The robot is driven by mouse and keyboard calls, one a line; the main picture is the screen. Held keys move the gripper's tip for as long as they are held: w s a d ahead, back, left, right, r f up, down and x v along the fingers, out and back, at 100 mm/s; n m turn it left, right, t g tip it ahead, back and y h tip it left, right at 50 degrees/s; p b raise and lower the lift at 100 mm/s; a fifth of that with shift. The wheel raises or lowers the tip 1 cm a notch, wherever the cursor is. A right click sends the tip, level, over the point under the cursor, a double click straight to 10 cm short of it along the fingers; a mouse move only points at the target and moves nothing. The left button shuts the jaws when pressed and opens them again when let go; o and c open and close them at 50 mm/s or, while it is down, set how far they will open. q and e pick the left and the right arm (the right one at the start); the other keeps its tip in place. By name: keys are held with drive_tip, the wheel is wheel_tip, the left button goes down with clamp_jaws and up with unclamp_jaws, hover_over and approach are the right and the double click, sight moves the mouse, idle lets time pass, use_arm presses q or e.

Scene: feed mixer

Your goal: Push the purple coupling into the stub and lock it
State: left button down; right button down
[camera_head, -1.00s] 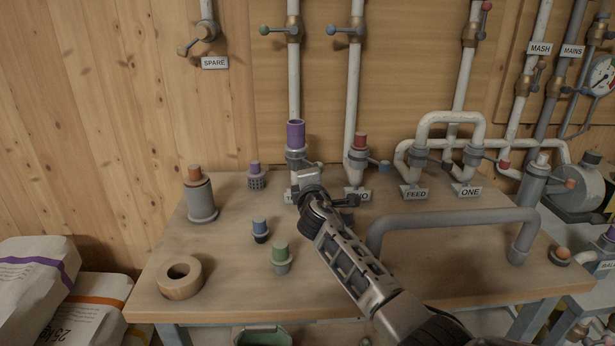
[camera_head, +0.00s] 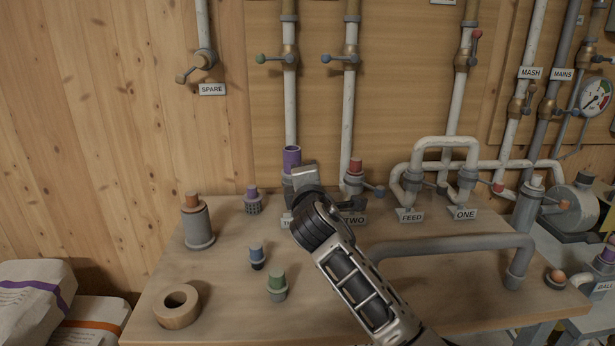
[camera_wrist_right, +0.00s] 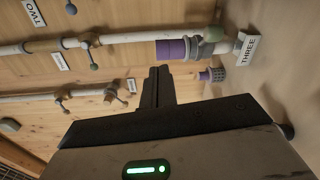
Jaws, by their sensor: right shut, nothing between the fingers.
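The purple coupling (camera_head: 291,158) is an upright sleeve standing in the grey stub at the back of the bench, below a white pipe. In the right wrist view the coupling (camera_wrist_right: 178,48) shows sideways, with the stub's grey collar (camera_wrist_right: 205,45) and the THREE sign (camera_wrist_right: 248,48) beyond it. My right gripper (camera_head: 305,178) is in front of the stub and hides part of it and of its sign. In the wrist view its fingers (camera_wrist_right: 158,85) are together and empty, with a visible gap to the coupling. I cannot make out the stub's lock lever. My left gripper is out of view.
Stub TWO with a red top (camera_head: 356,166) and a blue-ended lever (camera_head: 379,191) stands just right. A purple-topped strainer (camera_head: 252,203), a blue-topped fitting (camera_head: 257,255), a green-topped fitting (camera_head: 277,287) and a tape roll (camera_head: 177,306) are on the bench. A grey pipe handle (camera_head: 450,245) rises at right.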

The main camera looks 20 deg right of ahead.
drive_tip(key=s+a+r, duration=0.2)
drive_tip(key=s+r, duration=0.1)
drive_tip(key=s, duration=0.3)
drive_tip(key=shift+s+a, duration=0.25)
drive_tip(key=shift+s, duration=0.1)
drive_tip(key=shift+f, duration=0.15)
drive_tip(key=s+f+m+g, duration=0.2)
drive_tip(key=s+f, duration=0.2)
drive_tip(key=f, duration=0.2)
drive_tip(key=s+f+m+g+y, duration=0.1)
drive_tip(key=s+f+m+g, duration=0.1)
drive_tip(key=s+f, duration=0.2)
drive_tip(key=s+f+m+g+y, duration=0.1)
drive_tip(key=s+f+m+g, duration=0.1)
drive_tip(key=s+f, duration=0.3)
wheel_tip(320, 180, down, 3)
drive_tip(key=shift+d+m, duration=0.1)
drive_tip(key=shift+m, duration=0.3)
drive_tip(key=s+a+f+m+g+y, duration=0.15)
drive_tip(key=s+f+m+g, duration=0.3)
drive_tip(key=s, duration=0.65)
drive_tip(key=s+f+m+g+y, duration=0.25)
drive_tip(key=s+f+m, duration=0.2)
drive_tip(key=s, duration=0.65)
drive_tip(key=w+a+f+n+t+y, duration=0.1)
drive_tip(key=w+a+f+t, duration=0.4)
drive_tip(key=f, duration=0.3)
drive_tip(key=shift+w+f+n+t+y, duration=0.2)
drive_tip(key=shift+w+n+t+y, duration=0.15)
drive_tip(key=shift+w+t, duration=0.35)
